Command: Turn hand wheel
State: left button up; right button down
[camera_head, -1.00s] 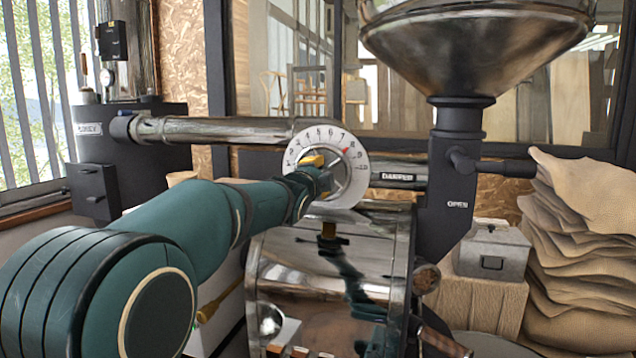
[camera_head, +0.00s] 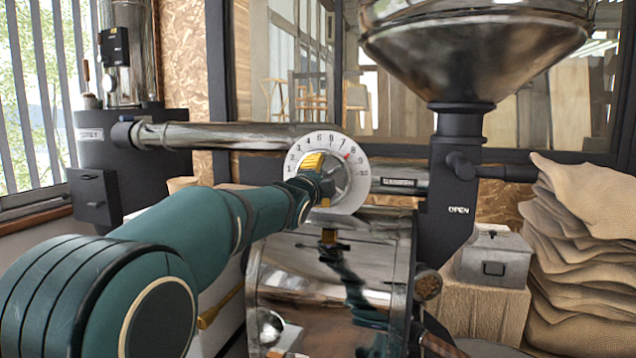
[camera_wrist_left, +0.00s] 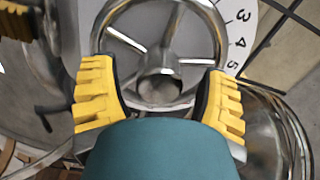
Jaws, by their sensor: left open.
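The hand wheel (camera_head: 341,182) is a bright metal ring with spokes, in front of a white numbered dial (camera_head: 361,177) on the horizontal pipe. In the left wrist view the wheel's hub (camera_wrist_left: 160,87) and spokes show plainly. My left gripper (camera_head: 318,180) is in front of the dial and hides part of the wheel. In the left wrist view its yellow-padded fingers (camera_wrist_left: 158,75) are open, one on each side of the wheel's lower part. Whether the pads touch the rim cannot be told. My right gripper is not in view.
The shiny roaster drum (camera_head: 375,270) is below the dial, with a large metal hopper (camera_head: 475,50) to the right. A dark stove-like unit (camera_head: 130,150) stands at left. Stacked sacks (camera_head: 580,240) and a grey metal box (camera_head: 495,258) are at right.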

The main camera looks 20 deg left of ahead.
pick_arm(q)
jog(key=shift+s, duration=0.1)
jog(key=s, duration=1.1)
jog(key=shift+s+a, duration=0.2)
jog(key=shift+s, duration=0.15)
jog(key=shift+s, duration=0.1)
dwell(0.7)
